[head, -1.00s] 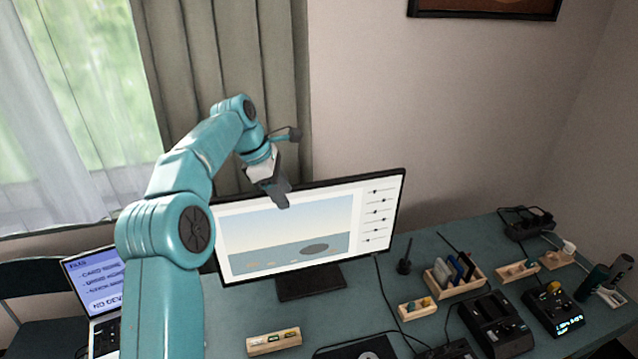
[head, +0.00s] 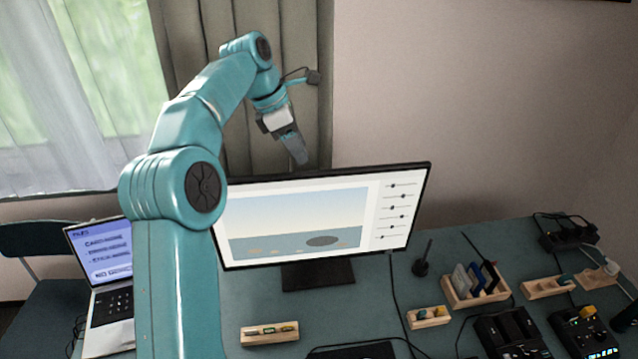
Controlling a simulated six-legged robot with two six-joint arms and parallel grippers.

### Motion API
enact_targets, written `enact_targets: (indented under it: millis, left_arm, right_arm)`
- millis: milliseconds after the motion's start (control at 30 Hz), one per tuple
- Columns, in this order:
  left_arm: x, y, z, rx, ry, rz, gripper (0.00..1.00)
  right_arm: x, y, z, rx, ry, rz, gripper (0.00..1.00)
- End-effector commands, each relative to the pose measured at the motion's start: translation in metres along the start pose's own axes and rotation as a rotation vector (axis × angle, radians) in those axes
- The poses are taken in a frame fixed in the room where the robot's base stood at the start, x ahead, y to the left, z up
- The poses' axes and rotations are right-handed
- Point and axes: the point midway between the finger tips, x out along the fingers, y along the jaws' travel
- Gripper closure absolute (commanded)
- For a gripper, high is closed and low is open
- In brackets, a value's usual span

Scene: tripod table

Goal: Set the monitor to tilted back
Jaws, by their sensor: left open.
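The monitor (head: 300,212) stands on its dark base (head: 318,274) on the table, its lit screen facing me. The screen shows a landscape picture and a column of sliders. My left gripper (head: 300,158) is open and empty, with its fingertips just above the monitor's top edge. I cannot tell whether they touch the edge. My left arm hides part of the monitor's left side. My right gripper is not in view.
A laptop (head: 108,275) stands open on the left. Wooden holders (head: 476,289) with cards and small parts, black chargers (head: 510,332) and cables crowd the right.

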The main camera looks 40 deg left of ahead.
Motion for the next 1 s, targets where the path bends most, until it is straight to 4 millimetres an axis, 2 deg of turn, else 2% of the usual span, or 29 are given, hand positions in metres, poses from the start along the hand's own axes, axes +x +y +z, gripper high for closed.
enact_targets:
  millis: [33, 100, 400, 600, 867, 967, 1000]
  left_arm:
    - [0.018, -0.001, -0.001, 0.002, 0.002, -0.007, 0.55]
    - [0.034, -0.001, -0.001, 0.002, 0.001, -0.006, 0.55]
    - [0.09, 0.0, 0.001, 0.001, 0.002, -0.006, 0.55]
    - [0.106, 0.002, 0.003, 0.002, 0.001, -0.004, 0.55]
    - [0.108, 0.003, 0.003, 0.001, 0.001, -0.004, 0.55]
    - [0.108, 0.003, 0.003, 0.001, 0.001, -0.004, 0.85]
    - [0.108, 0.002, 0.003, 0.001, 0.001, -0.004, 0.98]
  right_arm:
    - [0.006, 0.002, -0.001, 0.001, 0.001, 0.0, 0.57]
    - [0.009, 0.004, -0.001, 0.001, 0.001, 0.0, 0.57]
    - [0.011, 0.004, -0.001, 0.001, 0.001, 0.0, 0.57]
    - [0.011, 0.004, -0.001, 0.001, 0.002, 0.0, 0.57]
    - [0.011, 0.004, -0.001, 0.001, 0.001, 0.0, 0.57]
    - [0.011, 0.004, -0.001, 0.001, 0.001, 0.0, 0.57]
    - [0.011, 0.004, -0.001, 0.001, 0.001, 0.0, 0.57]
